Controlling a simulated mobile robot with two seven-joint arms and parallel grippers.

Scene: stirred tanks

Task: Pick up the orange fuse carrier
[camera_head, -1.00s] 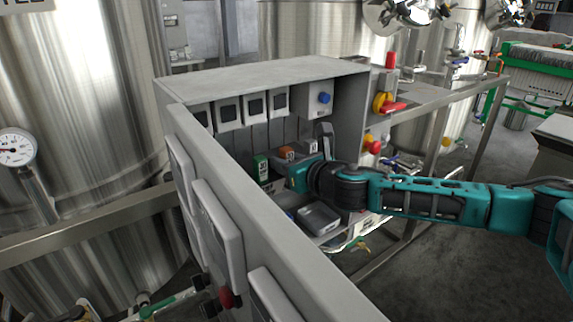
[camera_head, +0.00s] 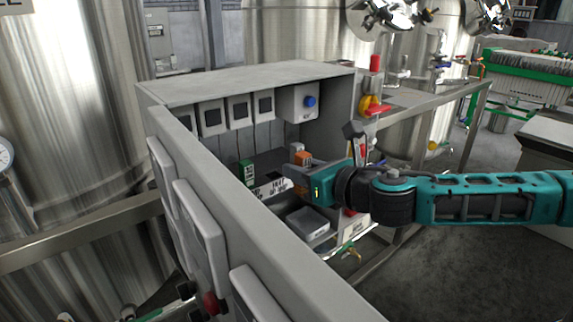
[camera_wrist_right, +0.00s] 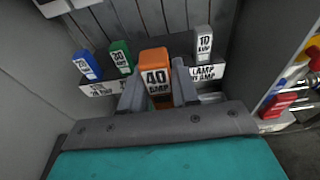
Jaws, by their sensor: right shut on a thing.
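The orange fuse carrier (camera_wrist_right: 157,66), labelled 40 AMP, stands between the two fingers of my right gripper (camera_wrist_right: 157,84) in the right wrist view. The fingers are shut on its sides. In the head view the orange carrier (camera_head: 303,158) shows at the tip of my right gripper (camera_head: 299,160), inside the open grey cabinet (camera_head: 245,78). Its lower part is hidden by the gripper, so I cannot tell from its base whether it touches the holder. My left gripper is not in view.
A green carrier (camera_wrist_right: 121,56) and a blue carrier (camera_wrist_right: 87,64) stand left of the orange one, and a grey carrier (camera_wrist_right: 202,42) stands right. The open cabinet door (camera_head: 215,190) is at the near left. A red-and-yellow switch (camera_head: 374,106) is on the cabinet's right side.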

